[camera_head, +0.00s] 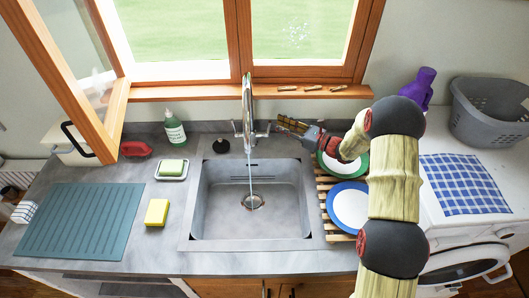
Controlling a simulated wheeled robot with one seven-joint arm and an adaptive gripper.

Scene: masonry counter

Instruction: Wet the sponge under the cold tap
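A yellow sponge (157,212) lies on the counter left of the sink, beside the teal mat. The tall tap (247,104) stands behind the sink (250,222), with a lever on each side. A thin pale stream (251,178) runs from the tap to the drain. My gripper (282,122) is behind the sink, just right of the tap's right lever (264,131). Whether it touches the lever or is open is too small to tell.
A green soap bottle (175,129) and a red object (136,149) stand at the back left. The teal mat (84,221) covers the left counter. Plates, one blue-rimmed (349,206), lie on a wooden rack right of the sink. An open window casement (65,75) overhangs the back left.

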